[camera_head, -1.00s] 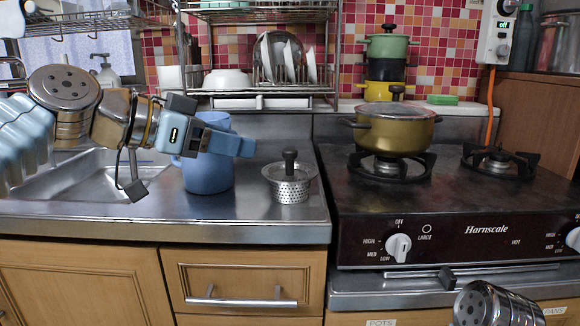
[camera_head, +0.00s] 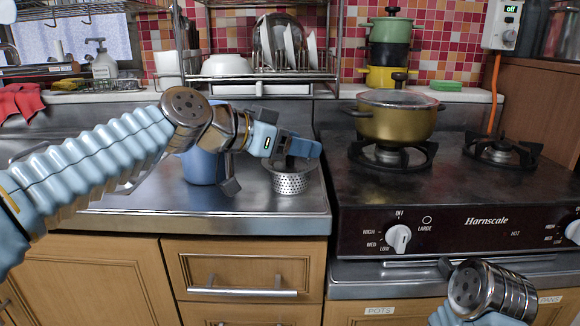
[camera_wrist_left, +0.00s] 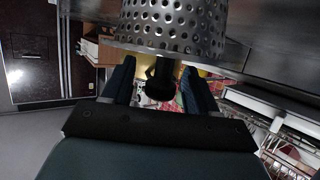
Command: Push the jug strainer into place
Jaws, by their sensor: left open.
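The strainer (camera_head: 291,184), a perforated metal cup with a rim and a black knob, stands upright on the steel counter, right of the blue jug (camera_head: 203,169). The jug is partly hidden behind my left arm. My left gripper (camera_head: 303,147) is open at the strainer's knob and covers most of it in the head view. In the left wrist view the perforated cup (camera_wrist_left: 170,28) fills the top and its black knob (camera_wrist_left: 160,82) sits between the two open blue fingers (camera_wrist_left: 158,88). Contact with the knob cannot be told. My right gripper is out of view.
A stove (camera_head: 460,195) with a gold lidded pot (camera_head: 394,122) stands to the right. A dish rack (camera_head: 262,85) with a bowl and plates is behind the strainer. The sink lies behind my left arm. The counter in front of the strainer is clear.

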